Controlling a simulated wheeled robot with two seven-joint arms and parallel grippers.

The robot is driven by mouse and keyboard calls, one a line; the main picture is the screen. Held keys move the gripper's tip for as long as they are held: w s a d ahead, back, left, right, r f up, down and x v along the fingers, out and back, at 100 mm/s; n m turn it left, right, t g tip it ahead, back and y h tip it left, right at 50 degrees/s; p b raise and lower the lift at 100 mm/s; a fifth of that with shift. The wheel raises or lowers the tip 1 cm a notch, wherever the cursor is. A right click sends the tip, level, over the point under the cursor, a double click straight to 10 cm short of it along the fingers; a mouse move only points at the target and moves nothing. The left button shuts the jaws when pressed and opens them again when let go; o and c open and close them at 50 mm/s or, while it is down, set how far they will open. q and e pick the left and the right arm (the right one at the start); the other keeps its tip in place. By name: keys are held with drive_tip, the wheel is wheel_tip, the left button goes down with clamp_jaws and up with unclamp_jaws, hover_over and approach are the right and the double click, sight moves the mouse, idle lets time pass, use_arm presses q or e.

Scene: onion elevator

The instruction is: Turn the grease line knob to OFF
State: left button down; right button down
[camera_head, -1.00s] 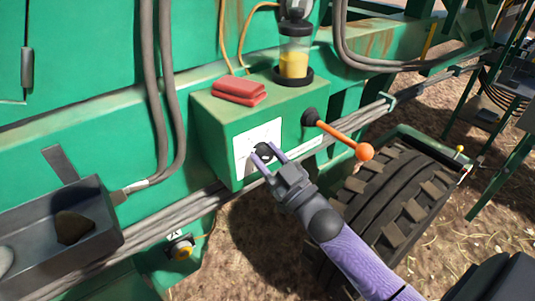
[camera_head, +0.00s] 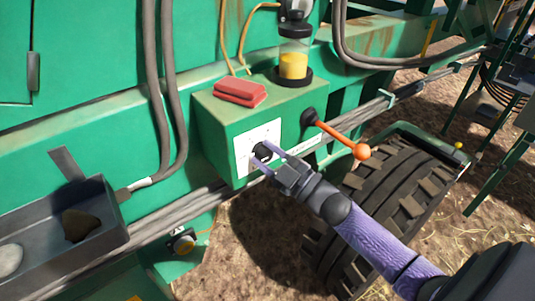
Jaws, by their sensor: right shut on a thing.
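The grease line knob (camera_head: 262,151) is a small black knob on a white plate (camera_head: 244,148) on the front of a green box (camera_head: 220,122). My right gripper (camera_head: 260,154) comes in from the lower right. Its two purple fingers are shut on the knob, one at its upper side and one at its lower side. The fingers and knob overlap, so the knob's pointer and any markings are too small to read. My left gripper does not show.
A large tyre (camera_head: 395,190) stands at right. A grey tray (camera_head: 60,235) holds stones at left.

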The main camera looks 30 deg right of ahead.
idle(0.4)
drive_tip(key=shift+c, duration=1.6)
unclamp_jaws()
drive_tip(key=shift+o, duration=0.3)
drive_tip(key=shift+s+f, duration=0.1)
drive_tip(key=v, duration=0.9)
drive_tip(key=shift+s+d, duration=0.15)
drive_tip(key=shift+s, duration=0.2)
